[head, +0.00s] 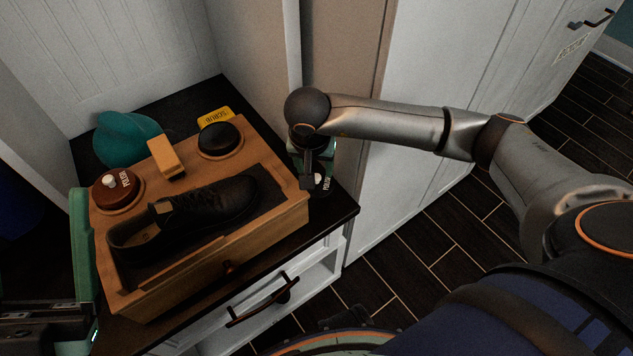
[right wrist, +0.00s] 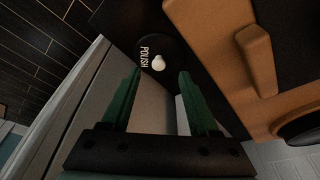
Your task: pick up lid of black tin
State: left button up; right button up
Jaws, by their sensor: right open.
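The black lid (head: 322,186) has a white knob and the word POLISH. It lies at the right end of the dark counter, outside the wooden box, and shows ahead of the fingers in the right wrist view (right wrist: 148,50). I cannot tell if a tin is under it. An open black round tin (head: 220,139) sits in the box's back right corner. My right gripper (head: 314,166) is open and empty above the lid, its green fingertips on either side of the knob in the right wrist view (right wrist: 160,76). My left gripper (head: 45,312) is partly visible at lower left; its jaws are unclear.
The wooden box (head: 265,230) holds a black shoe (head: 190,208), a wooden block (head: 166,157) and a brown lidded tin (head: 117,188). A teal item (head: 125,138) and a yellow item (head: 214,116) lie behind. A pale cabinet wall (head: 345,75) stands close behind my right gripper.

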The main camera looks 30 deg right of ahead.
aim_at(317, 176)
jog(key=b+x, duration=0.1)
jog(key=x, duration=0.3)
jog(key=shift+w+d+f+b, duration=0.1)
jog(key=shift+d+f+b, duration=0.05)
jog(key=shift+f+b, duration=0.15)
jog(key=shift+r, duration=0.1)
grip_shut()
